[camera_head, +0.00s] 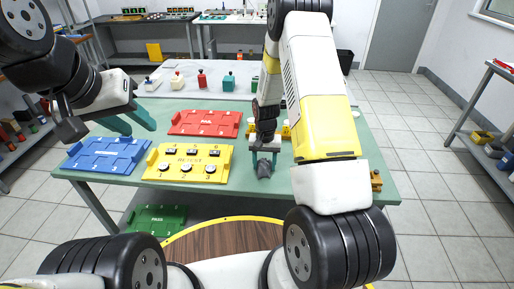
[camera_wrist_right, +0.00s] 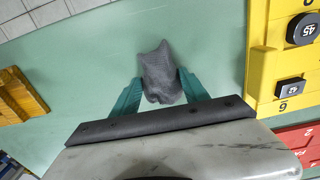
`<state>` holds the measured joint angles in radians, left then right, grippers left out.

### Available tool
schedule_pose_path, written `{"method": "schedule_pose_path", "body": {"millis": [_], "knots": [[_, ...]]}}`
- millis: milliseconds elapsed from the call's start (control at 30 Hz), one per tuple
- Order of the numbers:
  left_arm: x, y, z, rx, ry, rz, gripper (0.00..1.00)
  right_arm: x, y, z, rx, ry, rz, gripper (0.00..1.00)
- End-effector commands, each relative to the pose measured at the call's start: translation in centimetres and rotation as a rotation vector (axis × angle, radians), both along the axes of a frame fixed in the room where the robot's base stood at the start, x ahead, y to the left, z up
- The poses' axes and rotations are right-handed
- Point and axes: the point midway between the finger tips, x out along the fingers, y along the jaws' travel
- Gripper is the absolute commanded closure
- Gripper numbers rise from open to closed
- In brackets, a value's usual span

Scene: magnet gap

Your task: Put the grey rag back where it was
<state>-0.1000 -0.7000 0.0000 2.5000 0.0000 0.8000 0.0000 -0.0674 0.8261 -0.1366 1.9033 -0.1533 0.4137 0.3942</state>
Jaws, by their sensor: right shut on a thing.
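The grey rag (camera_head: 264,169) is a small crumpled cloth over the front part of the green table (camera_head: 330,194). My right gripper (camera_head: 265,158) is shut on it from above. In the right wrist view the rag (camera_wrist_right: 160,66) sits between the two teal fingertips (camera_wrist_right: 160,80) and sticks out beyond them. I cannot tell whether the rag touches the table. My left gripper (camera_head: 130,121) has its teal fingers apart and empty, above the table's left side, over the blue and red trays' area.
A yellow tray (camera_head: 152,172) with numbered dark pieces, a blue tray (camera_head: 106,153) and a red tray (camera_head: 204,123) lie left of the rag. A small wooden block (camera_head: 376,181) is at the right edge, also in the wrist view (camera_wrist_right: 22,92). Coloured bottles stand behind. Bare table surrounds the rag.

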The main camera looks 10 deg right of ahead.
Motion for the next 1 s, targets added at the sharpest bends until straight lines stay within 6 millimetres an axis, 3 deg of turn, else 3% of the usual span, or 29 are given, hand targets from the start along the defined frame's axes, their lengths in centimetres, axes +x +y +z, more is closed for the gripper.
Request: {"method": "schedule_pose_path", "body": {"millis": [300, 333, 433, 767, 867, 1000], "knots": [[0.0, 0.0, 0.0, 0.0, 0.0, 0.0, 0.64, 0.1, 0.0, -0.2, 0.0, -0.002, -0.001, 0.87], [0.0, 0.0, 0.0, 0.0, 0.0, 0.0, 0.64, 0.1, 0.0, -0.2, 0.0, -0.003, -0.001, 0.43], [0.0, 0.0, 0.0, 0.0, 0.0, 0.0, 0.64, 0.1, 0.0, -0.2, 0.0, -0.003, -0.001, 0.26], [0.0, 0.0, 0.0, 0.0, 0.0, 0.0, 0.64, 0.1, 0.0, 0.0, 0.0, -0.003, -0.001, 0.26], [0.0, 0.0, 0.0, 0.0, 0.0, 0.0, 0.64, 0.1, 0.0, 0.8, 0.0, -0.003, -0.001, 0.26], [0.0, 0.0, 0.0, 0.0, 0.0, 0.0, 0.64, 0.2, 0.0, 3.3, 0.001, -0.008, -0.002, 0.26]]}}
